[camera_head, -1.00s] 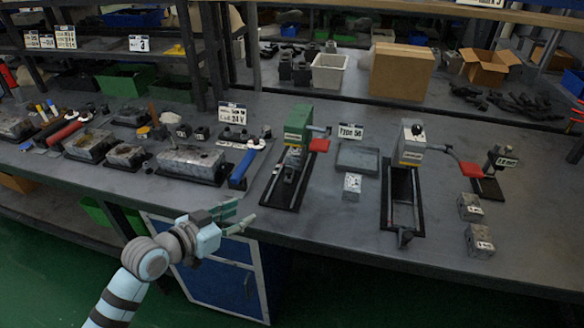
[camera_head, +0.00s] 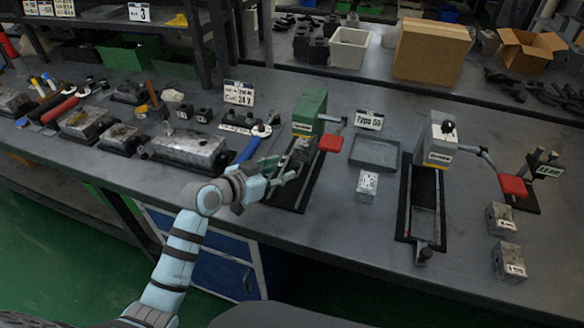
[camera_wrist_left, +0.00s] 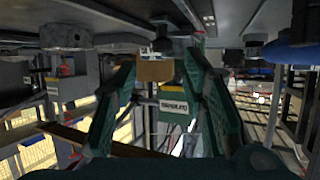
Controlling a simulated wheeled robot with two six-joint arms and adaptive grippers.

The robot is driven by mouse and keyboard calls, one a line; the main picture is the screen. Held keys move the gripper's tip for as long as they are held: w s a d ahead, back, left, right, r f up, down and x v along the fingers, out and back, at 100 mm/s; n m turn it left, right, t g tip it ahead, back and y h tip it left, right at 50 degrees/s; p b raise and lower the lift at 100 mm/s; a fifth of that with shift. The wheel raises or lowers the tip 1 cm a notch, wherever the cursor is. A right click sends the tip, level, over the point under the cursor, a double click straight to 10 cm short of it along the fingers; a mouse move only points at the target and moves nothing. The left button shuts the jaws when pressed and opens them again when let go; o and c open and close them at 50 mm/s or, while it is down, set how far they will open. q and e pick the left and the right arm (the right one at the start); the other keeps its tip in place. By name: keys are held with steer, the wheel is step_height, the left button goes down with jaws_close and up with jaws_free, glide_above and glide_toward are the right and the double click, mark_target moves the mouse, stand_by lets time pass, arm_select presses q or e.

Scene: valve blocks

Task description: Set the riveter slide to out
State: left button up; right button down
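Two presses with slide rails stand on the bench; I cannot tell from their labels which is the riveter. The green press (camera_head: 309,110) has a red-handled lever (camera_head: 331,142) and a dark rail base (camera_head: 298,191) towards the front edge, with a grey block-like slide part on it. The white press (camera_head: 440,137) has a red lever pad (camera_head: 512,185) and a long rail with a slide knob (camera_head: 424,254) at its front end. My left gripper (camera_head: 286,170) is at the green press's rail, beside the slide part. In the left wrist view its fingers (camera_wrist_left: 160,78) stand apart; contact cannot be told.
A grey tray (camera_head: 374,153) and a small labelled block (camera_head: 367,186) lie between the presses. A blue-handled tool (camera_head: 250,148) and a metal valve block (camera_head: 188,149) are left of the green press. Two blocks (camera_head: 502,220) stand at the right.

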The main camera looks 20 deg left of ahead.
mark_target(294, 165)
arm_select(q)
steer(key=b+x, duration=0.1)
steer(key=x, duration=0.5)
steer(key=shift+w+a+f, duration=0.1)
steer(key=shift+w+f, duration=0.05)
steer(key=shift+f, duration=0.05)
jaws_close()
